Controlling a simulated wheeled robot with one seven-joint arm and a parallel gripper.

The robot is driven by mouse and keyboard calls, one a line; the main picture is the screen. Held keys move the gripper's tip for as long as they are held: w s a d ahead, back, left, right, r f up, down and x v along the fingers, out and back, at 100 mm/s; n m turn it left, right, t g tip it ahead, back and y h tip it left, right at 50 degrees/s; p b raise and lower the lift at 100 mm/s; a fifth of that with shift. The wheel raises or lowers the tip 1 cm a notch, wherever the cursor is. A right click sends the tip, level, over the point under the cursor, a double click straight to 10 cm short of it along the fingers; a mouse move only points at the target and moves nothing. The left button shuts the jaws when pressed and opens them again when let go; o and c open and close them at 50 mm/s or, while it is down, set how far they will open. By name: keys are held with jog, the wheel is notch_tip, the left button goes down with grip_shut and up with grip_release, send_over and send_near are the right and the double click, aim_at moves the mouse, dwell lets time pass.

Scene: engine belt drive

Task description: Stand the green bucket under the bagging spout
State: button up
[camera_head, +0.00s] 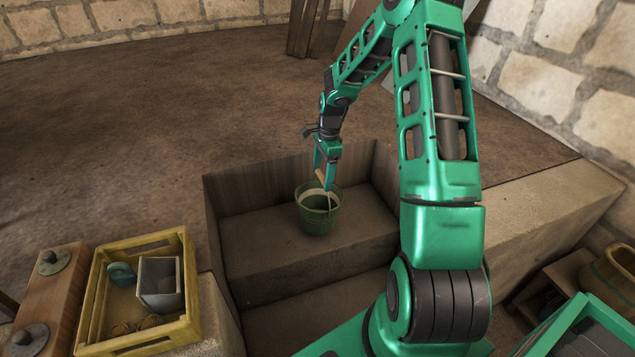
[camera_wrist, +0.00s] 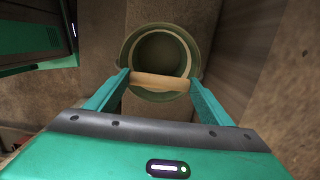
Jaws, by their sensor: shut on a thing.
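The green bucket (camera_head: 318,221) is upright in the sunken recess, over its upper stone step, in the head view. I cannot tell whether its base touches the step. My gripper (camera_head: 325,184) is above the bucket and shut on its wooden handle grip. In the wrist view the bucket (camera_wrist: 158,50) shows from above, and it looks empty. My gripper (camera_wrist: 158,82) has one finger at each end of the pale wooden grip. I cannot make out a bagging spout in either view.
Plank walls (camera_head: 262,180) enclose the recess at the back and sides. A lower step (camera_head: 310,305) lies in front. A yellow crate (camera_head: 97,290) with a grey container (camera_head: 160,284) stands at left. A wooden block (camera_head: 52,300) with metal discs is beside it.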

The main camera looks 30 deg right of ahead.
jog(key=shift+f, duration=1.3)
jog(key=o, duration=2.1)
